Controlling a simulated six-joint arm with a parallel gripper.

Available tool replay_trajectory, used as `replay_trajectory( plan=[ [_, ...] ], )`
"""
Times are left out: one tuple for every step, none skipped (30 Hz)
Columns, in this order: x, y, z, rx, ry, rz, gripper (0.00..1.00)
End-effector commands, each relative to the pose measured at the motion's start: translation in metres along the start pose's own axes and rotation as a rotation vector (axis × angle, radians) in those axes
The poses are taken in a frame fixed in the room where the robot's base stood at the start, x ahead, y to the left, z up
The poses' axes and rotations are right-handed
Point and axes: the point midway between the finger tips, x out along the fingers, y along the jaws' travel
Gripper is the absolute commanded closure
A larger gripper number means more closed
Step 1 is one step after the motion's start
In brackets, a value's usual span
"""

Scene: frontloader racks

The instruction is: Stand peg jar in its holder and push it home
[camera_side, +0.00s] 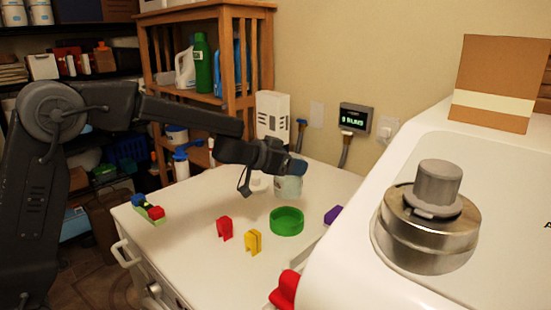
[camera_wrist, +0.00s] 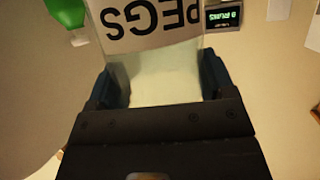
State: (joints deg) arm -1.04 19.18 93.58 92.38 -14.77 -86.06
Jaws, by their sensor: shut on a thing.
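The peg jar (camera_side: 288,186) is a pale, see-through jar at the back of the white worktop. In the wrist view the jar (camera_wrist: 165,75) fills the middle, with a white label reading PEGS upside down. My gripper (camera_side: 291,166) is shut on the jar near its top, and the blue fingers sit on both sides of it in the wrist view (camera_wrist: 165,85). The jar looks about upright; I cannot tell whether its base touches the worktop. A green ring-shaped holder (camera_side: 287,222) lies on the worktop in front of the jar and looks empty.
A red clip (camera_side: 224,228) and a yellow clip (camera_side: 253,241) stand left of the green ring. A purple piece (camera_side: 333,215) lies to its right. The white machine (camera_side: 345,250) with a metal knob bounds the right side. Coloured blocks (camera_side: 149,210) lie at the left edge.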

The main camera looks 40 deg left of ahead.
Motion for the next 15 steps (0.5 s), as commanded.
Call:
replay_trajectory(
  plan=[
    [0.000,0.000,-0.001,0.000,0.001,0.000,0.50],
    [0.000,0.000,-0.001,0.000,0.001,0.000,0.50],
    [0.000,0.000,-0.001,0.000,0.001,-0.001,0.50],
    [0.000,0.000,0.000,0.000,0.001,-0.001,0.50],
    [0.000,0.000,0.000,0.000,0.001,-0.001,0.50],
    [0.000,-0.001,0.000,-0.001,0.001,-0.001,0.50],
    [-0.001,-0.001,0.000,-0.001,0.001,-0.001,0.50],
    [0.000,-0.001,0.000,-0.002,0.001,-0.001,0.50],
    [0.000,-0.001,0.001,-0.003,0.000,0.000,0.50],
    [0.001,-0.001,0.003,-0.003,-0.001,0.000,0.50],
    [0.001,-0.001,0.004,-0.002,-0.001,0.000,0.50],
    [0.002,-0.001,0.007,-0.004,-0.002,0.001,0.50],
    [0.003,-0.001,0.009,-0.003,-0.003,0.001,0.50],
    [0.004,-0.001,0.011,-0.003,-0.004,0.001,0.50],
    [0.005,-0.001,0.014,-0.004,-0.004,0.001,0.50]
  ],
)
